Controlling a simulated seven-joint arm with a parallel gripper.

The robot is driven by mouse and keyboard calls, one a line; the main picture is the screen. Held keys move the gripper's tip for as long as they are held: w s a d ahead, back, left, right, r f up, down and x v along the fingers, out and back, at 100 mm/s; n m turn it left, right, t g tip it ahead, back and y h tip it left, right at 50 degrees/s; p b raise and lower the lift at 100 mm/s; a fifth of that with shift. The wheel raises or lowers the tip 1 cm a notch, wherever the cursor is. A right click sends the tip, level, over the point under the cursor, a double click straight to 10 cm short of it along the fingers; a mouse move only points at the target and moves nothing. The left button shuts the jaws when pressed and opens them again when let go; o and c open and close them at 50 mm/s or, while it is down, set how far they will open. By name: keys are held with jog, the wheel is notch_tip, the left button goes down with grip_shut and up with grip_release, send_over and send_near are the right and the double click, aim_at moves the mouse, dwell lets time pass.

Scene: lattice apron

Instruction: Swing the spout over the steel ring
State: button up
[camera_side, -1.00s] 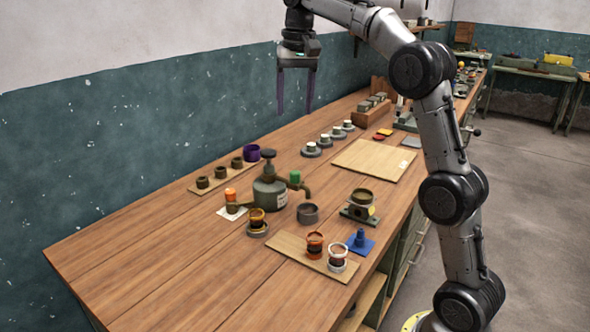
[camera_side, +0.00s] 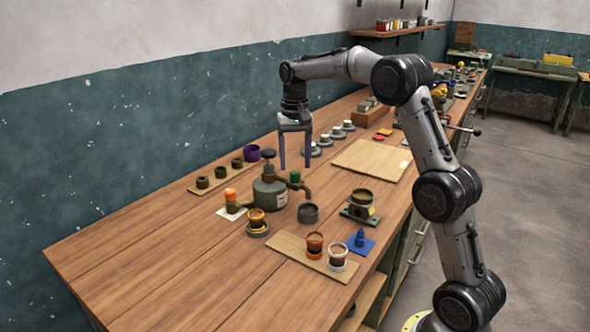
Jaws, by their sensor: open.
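A grey-green pot (camera_side: 270,193) with a black knob stands mid-bench. A brown spout with a green cap (camera_side: 295,176) curves out from its right side, its tip (camera_side: 308,194) close above a dark grey ring (camera_side: 308,213), which looks like the steel ring. From this angle I cannot tell whether the tip is directly over it. A second spout, with an orange cap (camera_side: 231,195), points left over a white card. My gripper (camera_side: 295,166) points down, open and empty, with its fingertips above and apparently behind the green cap.
A brass-topped cup (camera_side: 257,222) stands in front of the pot. Several small ring-shaped pieces (camera_side: 237,163) line the back.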

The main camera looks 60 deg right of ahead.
aim_at(295, 172)
jog(key=shift+f, duration=1.55)
grip_shut()
